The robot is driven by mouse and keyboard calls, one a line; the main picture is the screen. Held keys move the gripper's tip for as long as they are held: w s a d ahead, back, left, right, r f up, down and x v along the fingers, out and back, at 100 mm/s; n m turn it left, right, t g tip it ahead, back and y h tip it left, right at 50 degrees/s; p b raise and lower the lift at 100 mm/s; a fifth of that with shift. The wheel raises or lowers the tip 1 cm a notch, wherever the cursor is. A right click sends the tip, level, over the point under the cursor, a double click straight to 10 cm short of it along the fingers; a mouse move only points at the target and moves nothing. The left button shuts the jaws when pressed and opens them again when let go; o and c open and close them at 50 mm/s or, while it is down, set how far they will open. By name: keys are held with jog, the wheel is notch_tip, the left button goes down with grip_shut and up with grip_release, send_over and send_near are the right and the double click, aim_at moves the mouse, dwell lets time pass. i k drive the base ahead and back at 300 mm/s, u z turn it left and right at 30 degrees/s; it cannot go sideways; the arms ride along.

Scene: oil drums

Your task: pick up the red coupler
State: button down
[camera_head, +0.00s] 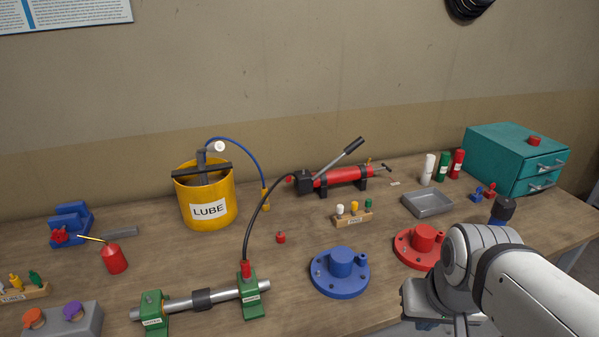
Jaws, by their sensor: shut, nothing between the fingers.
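A small red piece that looks like the red coupler (281,238) stands alone on the bare tabletop, in the middle of the bench. Another red fitting (246,269) sits at the lower end of the black hose, on a green cylinder mount. A small red piece (535,141) also lies on top of the teal cabinet. I cannot tell for certain which one is the coupler. My white arm comes in from the lower right, well apart from the small red piece. My gripper's fingers do not show.
A red hand pump (343,176) stands at the back. A yellow lube bucket (207,194) is at back left. A blue flange (340,272) and a red flange (421,243) stand right of the small red piece. Clear wood surrounds it; the hose arches to its left.

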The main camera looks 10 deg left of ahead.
aim_at(245, 266)
jog(key=u, duration=0.7)
jog(key=k, duration=1.15)
jog(key=u, duration=0.6)
jog(key=i, duration=1.55)
jog(key=z, duration=0.45)
